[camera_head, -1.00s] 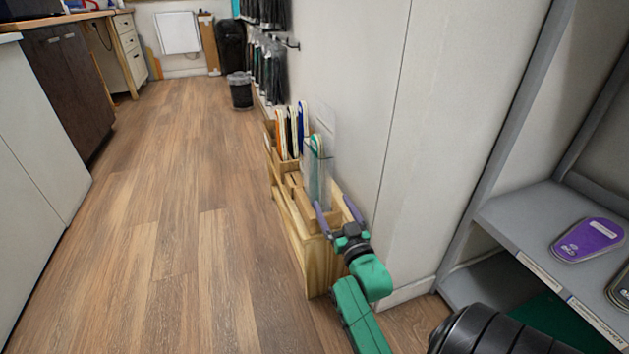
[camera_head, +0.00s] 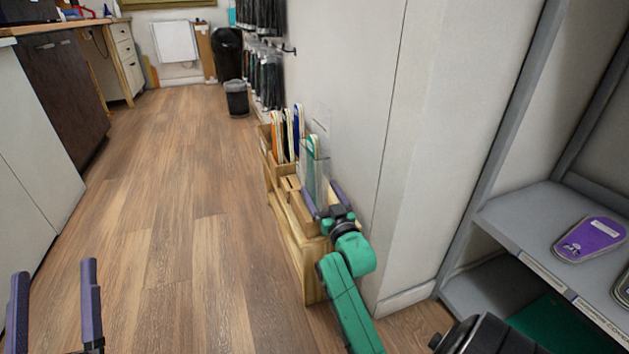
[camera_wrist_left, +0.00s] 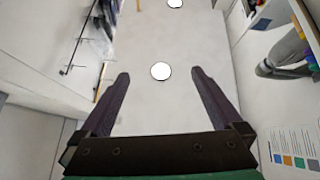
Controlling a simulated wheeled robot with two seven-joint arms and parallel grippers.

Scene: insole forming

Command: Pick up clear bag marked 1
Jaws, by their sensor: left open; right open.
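A clear bag (camera_head: 318,172) with a green-edged insole inside stands upright in the front part of a wooden rack (camera_head: 292,235) by the wall. No mark on it is readable. My right gripper (camera_head: 321,191) is open, with its fingers at the lower part of the bag; whether they touch it I cannot tell. My left gripper (camera_head: 54,270) is open and empty over the floor at the lower left. In the left wrist view its open fingers (camera_wrist_left: 160,73) point towards the ceiling, with nothing between them.
Several other insoles (camera_head: 287,135) stand in the rack behind the bag. A grey shelf (camera_head: 522,222) at the right holds a purple insole pack (camera_head: 590,240). A white wall (camera_head: 345,90) stands close beside the rack. The wooden floor (camera_head: 165,200) is clear.

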